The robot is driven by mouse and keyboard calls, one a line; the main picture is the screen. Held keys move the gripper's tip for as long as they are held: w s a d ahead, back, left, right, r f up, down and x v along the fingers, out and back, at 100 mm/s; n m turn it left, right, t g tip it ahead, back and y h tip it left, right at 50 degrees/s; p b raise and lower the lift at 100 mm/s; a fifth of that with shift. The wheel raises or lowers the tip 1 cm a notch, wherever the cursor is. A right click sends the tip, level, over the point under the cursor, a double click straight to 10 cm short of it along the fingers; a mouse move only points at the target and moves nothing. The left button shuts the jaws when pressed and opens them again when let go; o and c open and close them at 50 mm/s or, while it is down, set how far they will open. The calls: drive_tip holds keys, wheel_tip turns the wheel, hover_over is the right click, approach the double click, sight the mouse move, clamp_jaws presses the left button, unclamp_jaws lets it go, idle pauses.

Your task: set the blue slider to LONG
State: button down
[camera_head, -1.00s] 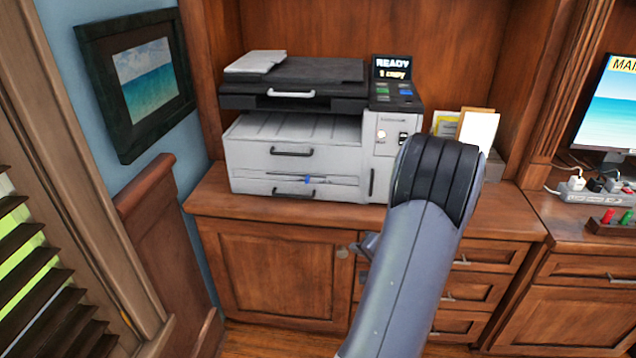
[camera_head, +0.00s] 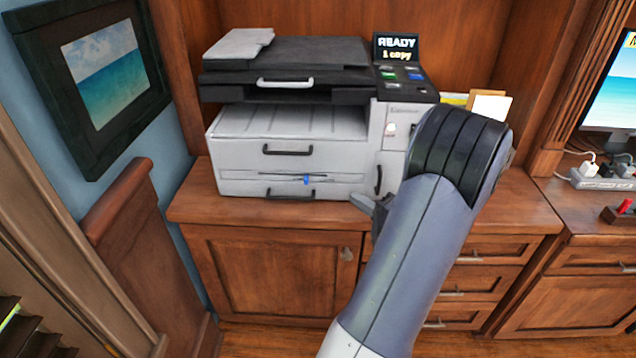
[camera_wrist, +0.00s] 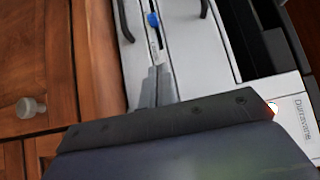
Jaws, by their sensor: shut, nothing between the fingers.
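The blue slider (camera_head: 306,180) sits in a thin horizontal track on the front of the white printer (camera_head: 235,150), just above the lower drawer handle. It also shows in the wrist view (camera_wrist: 153,20), near the top, on its track beyond my fingertips. My gripper (camera_wrist: 157,70) is shut and empty, its fingers pointing toward the track below the blue slider in that view. In the head view my gripper (camera_head: 362,203) is partly hidden by my arm, low and to the right of the slider, and appears apart from it. No LONG marking is readable.
Black drawer handles (camera_head: 288,150) stick out above and below the slider track. The wooden cabinet top (camera_head: 230,208) forms a ledge under the printer. A cabinet knob (camera_wrist: 30,107) stands out at left in the wrist view. The space left of the printer is clear.

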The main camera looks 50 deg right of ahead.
approach(309, 177)
drive_tip(key=w+d, duration=0.3)
drive_tip(key=shift+b, duration=0.35)
drive_tip(key=shift+w+a, duration=0.85)
drive_tip(key=shift+a, duration=0.05)
drive_tip(key=shift+w+a, duration=0.4)
drive_tip(key=shift+w, duration=0.1)
drive_tip(key=shift+w+a+r+p, duration=0.15)
drive_tip(key=shift+w+a+p, duration=0.35)
drive_tip(key=shift+p, duration=0.1)
